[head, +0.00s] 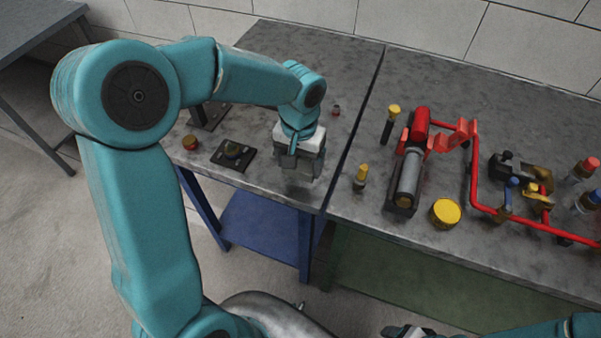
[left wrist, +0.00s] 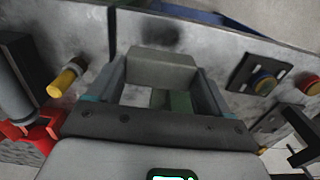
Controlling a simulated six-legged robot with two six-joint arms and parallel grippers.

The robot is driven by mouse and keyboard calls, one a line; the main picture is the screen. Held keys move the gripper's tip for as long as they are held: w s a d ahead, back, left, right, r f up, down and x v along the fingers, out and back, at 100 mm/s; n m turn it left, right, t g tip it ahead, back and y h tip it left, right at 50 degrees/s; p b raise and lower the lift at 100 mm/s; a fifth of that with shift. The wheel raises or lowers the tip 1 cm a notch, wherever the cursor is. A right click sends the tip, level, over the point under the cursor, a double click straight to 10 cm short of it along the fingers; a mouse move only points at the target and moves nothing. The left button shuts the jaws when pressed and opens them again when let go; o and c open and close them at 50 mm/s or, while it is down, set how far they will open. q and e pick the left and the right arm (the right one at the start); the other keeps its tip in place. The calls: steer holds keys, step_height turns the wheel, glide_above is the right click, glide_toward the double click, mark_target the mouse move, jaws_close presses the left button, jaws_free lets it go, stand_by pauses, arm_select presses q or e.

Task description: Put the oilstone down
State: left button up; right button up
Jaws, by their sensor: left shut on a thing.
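The oilstone (left wrist: 162,72) is a grey-green block between the two fingers of my left gripper (left wrist: 160,82) in the left wrist view. The left gripper is shut on it. In the head view my left gripper (head: 301,168) points down over the front right part of the left workbench (head: 270,185), close to the seam between the benches. The fingers largely hide the stone there. I cannot tell whether the stone touches the bench top. My right gripper (head: 408,332) shows only partly at the bottom edge, away from the benches.
A black plate with a round knob (head: 234,154) and a small red-yellow button (head: 190,143) lie left of the gripper. A yellow-capped tool (head: 361,177) stands to the right, beyond the seam. A red pump assembly (head: 420,125) and pipe (head: 475,180) occupy the right bench.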

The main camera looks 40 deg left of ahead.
mark_target(299, 174)
arm_select(q)
step_height(299, 174, down, 5)
steer(key=shift+w+f, duration=0.1)
steer(key=shift+f, duration=0.05)
steer(key=shift+f, duration=0.1)
steer(key=o, duration=1.2)
steer(key=shift+r, duration=0.3)
step_height(299, 174, up, 12)
steer(key=shift+f, duration=0.1)
steer(key=shift+s, duration=0.2)
